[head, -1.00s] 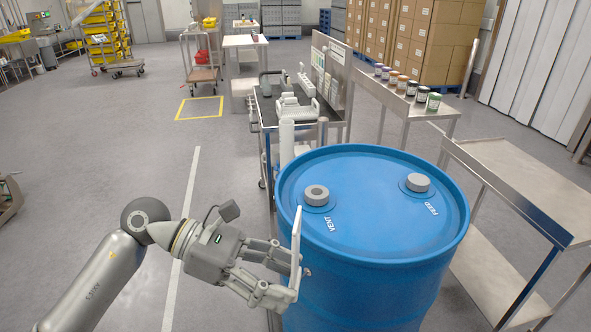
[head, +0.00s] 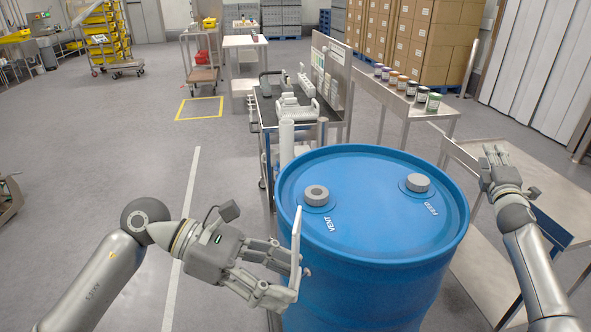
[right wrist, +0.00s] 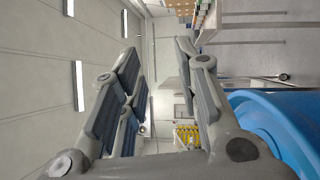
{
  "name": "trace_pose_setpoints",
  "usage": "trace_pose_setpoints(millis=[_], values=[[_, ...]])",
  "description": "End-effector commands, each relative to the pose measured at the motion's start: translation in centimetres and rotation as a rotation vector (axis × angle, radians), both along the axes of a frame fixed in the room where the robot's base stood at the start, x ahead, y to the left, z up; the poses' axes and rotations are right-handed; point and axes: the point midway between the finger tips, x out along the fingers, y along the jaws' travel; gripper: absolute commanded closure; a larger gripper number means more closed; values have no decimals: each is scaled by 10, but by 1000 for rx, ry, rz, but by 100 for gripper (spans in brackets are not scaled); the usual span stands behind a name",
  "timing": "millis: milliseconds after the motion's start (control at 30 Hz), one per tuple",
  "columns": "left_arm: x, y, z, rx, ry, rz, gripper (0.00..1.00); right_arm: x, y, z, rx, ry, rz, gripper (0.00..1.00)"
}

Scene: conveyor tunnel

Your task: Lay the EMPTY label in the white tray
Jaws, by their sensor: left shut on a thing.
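My left gripper (head: 291,279) is shut on a thin white panel (head: 297,245). The panel stands upright, nearly edge-on to the head view, beside the left side of the blue drum (head: 372,260). Its face is hidden, so I cannot tell whether it is the label or the tray. My right gripper (head: 496,153) is over the steel side table at the right, pointing away from me. In the right wrist view its fingers (right wrist: 155,60) are spread with nothing between them. No EMPTY lettering is readable.
The drum lid has a VENT cap (head: 316,195) and a FEED cap (head: 418,182). The steel side table (head: 560,198) looks clear. Several jars (head: 411,88) stand on a shelf behind it. A dark-topped cart (head: 268,109) stands behind the drum. The floor at left is open.

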Motion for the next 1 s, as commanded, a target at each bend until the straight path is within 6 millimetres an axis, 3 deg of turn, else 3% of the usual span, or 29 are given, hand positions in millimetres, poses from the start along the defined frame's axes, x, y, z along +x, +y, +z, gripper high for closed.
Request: trace_pose_setpoints(millis=[33,200,467,600,767,1000], values=[[0,0,0,0,0,0,96,6,17,29,-49,-46,38,70],[0,0,0,0,0,0,96,14,84,106,-222,-181,172,70],[0,0,0,0,0,0,96,-2,204,203,-504,-408,393,70],[0,0,0,0,0,0,96,-26,272,248,-669,-546,508,70],[0,0,0,0,0,0,96,-67,348,288,-876,-718,638,70],[0,0,0,0,0,0,96,-153,458,321,-1234,-1015,836,70]])
